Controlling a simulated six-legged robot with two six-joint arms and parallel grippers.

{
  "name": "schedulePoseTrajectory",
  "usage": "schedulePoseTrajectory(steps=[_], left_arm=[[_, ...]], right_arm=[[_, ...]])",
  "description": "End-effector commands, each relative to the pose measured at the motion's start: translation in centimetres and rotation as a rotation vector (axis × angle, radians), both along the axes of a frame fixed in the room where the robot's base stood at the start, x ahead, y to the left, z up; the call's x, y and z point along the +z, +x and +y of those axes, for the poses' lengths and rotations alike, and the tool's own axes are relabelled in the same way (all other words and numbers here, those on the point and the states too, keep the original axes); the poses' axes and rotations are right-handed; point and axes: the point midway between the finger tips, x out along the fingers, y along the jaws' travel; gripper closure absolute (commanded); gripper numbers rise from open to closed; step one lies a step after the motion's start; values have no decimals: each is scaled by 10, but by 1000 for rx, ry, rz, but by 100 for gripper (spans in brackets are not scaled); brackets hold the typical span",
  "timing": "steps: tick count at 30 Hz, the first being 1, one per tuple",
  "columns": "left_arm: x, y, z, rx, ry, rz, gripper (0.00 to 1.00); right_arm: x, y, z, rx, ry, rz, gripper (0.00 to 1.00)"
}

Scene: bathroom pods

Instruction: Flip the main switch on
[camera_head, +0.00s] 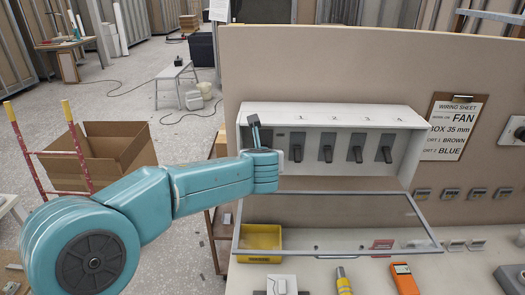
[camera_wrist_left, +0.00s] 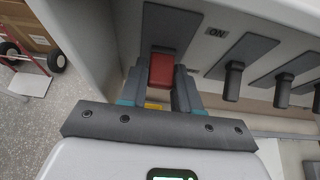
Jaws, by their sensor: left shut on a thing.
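The white switch box (camera_head: 410,150) is fixed to the beige panel, with its clear cover (camera_head: 335,222) hanging open below. The main switch has a red lever (camera_wrist_left: 162,68) on a dark plate in the left wrist view. My left gripper (camera_wrist_left: 160,88) is shut on this lever, with one finger on each side. In the head view my left arm (camera_head: 215,185) reaches to the left end of the box and hides the red lever. An "ON" label (camera_wrist_left: 216,32) is beside the plate. Dark levers numbered 1 to 4, such as lever 2 (camera_head: 327,148), point downward. My right gripper is out of view.
Below the box, the bench holds a yellow bin (camera_head: 260,240), a yellow-handled tool (camera_head: 343,282) and an orange meter (camera_head: 403,278). A wiring sheet (camera_head: 458,125) hangs to the right. A cardboard box (camera_head: 110,160) stands on the floor at left.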

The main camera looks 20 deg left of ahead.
Motion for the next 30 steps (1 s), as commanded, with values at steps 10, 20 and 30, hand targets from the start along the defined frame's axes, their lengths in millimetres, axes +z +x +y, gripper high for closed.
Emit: schedulePoseTrajectory(steps=[10, 20, 30], left_arm=[[11, 2, 0, 2, -70, 232, 100], [13, 3, 0, 1, -105, 371, 100], [13, 2, 0, 0, -113, 409, 100]], right_arm=[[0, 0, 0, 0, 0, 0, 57], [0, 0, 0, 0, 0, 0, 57], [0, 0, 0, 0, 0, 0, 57]])
